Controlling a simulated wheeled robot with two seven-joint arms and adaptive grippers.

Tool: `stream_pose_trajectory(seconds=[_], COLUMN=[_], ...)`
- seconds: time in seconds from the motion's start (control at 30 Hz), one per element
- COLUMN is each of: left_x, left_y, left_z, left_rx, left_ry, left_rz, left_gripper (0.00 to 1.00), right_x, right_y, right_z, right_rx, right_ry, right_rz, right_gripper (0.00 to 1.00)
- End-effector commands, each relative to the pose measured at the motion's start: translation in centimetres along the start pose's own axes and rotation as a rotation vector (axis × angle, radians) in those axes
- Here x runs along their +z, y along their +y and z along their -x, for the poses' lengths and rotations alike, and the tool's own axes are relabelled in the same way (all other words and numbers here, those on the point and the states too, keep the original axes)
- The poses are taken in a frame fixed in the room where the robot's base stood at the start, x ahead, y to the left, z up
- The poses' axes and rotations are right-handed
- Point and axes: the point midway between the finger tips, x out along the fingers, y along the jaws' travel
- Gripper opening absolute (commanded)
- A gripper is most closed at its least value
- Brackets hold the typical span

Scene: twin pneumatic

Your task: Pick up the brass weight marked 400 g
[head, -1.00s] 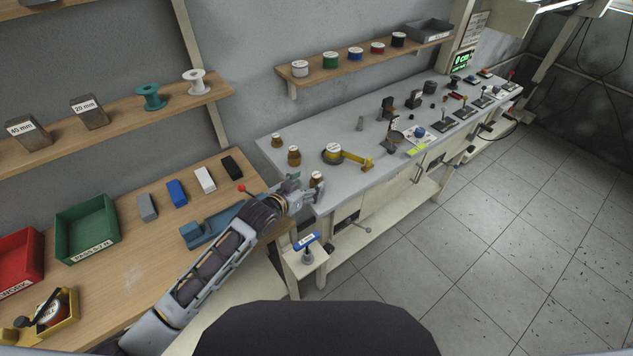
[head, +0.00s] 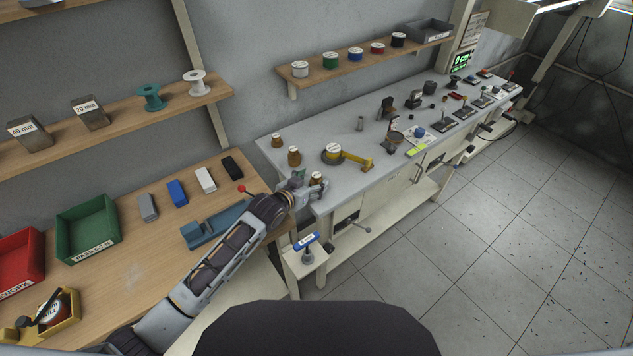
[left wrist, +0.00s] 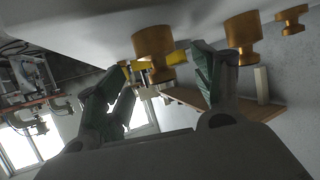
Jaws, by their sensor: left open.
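Three brass weights with pale label tops stand in a row at the near left end of the grey bench: a far one (head: 277,140), a middle one (head: 294,157) and a near one (head: 316,178). Their markings are too small to read, so I cannot tell which is 400 g. My left gripper (head: 309,185) is open beside the near weight. In the left wrist view the nearest weight (left wrist: 153,45) shows between the open fingers (left wrist: 165,72), beyond their tips; the other weights, (left wrist: 242,32) and (left wrist: 291,18), lie to the right. My right gripper is out of view.
A yellow-armed device (head: 350,157) with a round brass-coloured top stands right of the weights. A blue-handled tool (head: 306,241) stands on a small ledge below the bench. A blue fixture (head: 215,227) lies on the wooden table beside my left arm.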

Motion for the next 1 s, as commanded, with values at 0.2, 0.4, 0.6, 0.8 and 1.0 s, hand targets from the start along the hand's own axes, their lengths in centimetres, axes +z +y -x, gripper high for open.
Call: stream_pose_trajectory(seconds=[0.2, 0.4, 0.6, 0.8, 1.0], left_x=[-0.1, -0.1, -0.1, 0.0, 0.0], left_y=[-0.1, 0.0, -0.1, -0.1, -0.1], left_z=[-1.7, -3.0, -3.5, -3.5, -3.5], left_rx=[0.0, 0.0, 0.0, 0.0, 0.0], left_ry=[0.0, 0.0, 0.0, 0.0, 0.0], left_rz=[0.001, 0.0, 0.0, 0.0, 0.0], left_gripper=[0.67, 0.67, 0.67, 0.67, 0.67], right_x=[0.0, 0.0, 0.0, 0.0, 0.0], right_y=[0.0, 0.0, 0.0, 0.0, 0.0], right_z=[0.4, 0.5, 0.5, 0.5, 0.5], right_rx=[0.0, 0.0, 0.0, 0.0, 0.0], right_ry=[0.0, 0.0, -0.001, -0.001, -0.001], right_rz=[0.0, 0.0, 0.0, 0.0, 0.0], right_gripper=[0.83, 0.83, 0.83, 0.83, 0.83])
